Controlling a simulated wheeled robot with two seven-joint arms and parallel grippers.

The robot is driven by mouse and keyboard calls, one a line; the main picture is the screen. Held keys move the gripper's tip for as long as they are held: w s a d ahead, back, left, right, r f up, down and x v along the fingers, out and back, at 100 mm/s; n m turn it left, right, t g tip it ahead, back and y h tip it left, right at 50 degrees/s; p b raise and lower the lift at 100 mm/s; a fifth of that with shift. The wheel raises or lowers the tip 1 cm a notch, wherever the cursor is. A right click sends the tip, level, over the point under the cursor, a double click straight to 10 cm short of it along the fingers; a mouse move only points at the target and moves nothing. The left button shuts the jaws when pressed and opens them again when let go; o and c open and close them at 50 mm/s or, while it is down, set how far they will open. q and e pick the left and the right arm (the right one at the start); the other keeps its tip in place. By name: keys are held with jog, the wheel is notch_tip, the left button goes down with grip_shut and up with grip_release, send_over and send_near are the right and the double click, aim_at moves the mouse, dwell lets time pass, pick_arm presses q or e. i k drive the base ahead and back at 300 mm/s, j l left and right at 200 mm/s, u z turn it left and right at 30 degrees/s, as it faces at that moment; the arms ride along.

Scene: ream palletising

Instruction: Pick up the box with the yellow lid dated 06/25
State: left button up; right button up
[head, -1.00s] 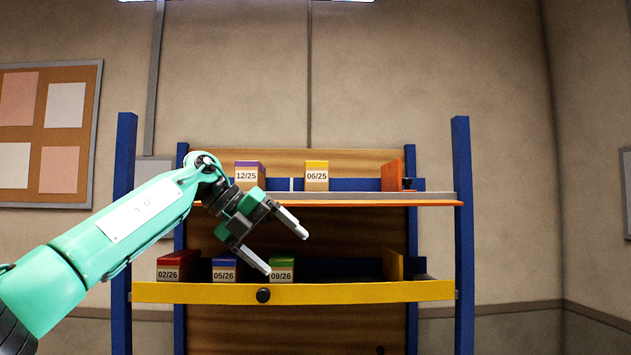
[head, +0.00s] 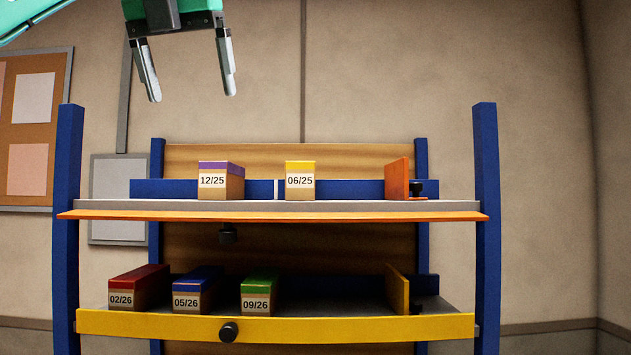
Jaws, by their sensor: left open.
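The box with the yellow lid dated 06/25 (head: 300,182) stands upright on the upper shelf (head: 340,206), near its middle. Its dated face points toward me. My left gripper (head: 190,90) hangs in from the top left, fingers pointing down. It is open and empty, above and to the left of the yellow-lidded box, apart from everything. My right gripper is not in view.
A purple-lidded box dated 12/25 (head: 220,182) stands left of the yellow-lidded one, with a gap between. An orange divider (head: 397,180) stands to the right. The lower shelf holds red (head: 138,290), blue (head: 197,292) and green (head: 260,294) lidded boxes. Blue posts (head: 486,220) flank the rack.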

aim_at(300, 175)
jog(key=i+l, duration=0.4)
jog(key=i, duration=0.2)
jog(key=i+l, duration=0.45)
jog(key=i, duration=0.15)
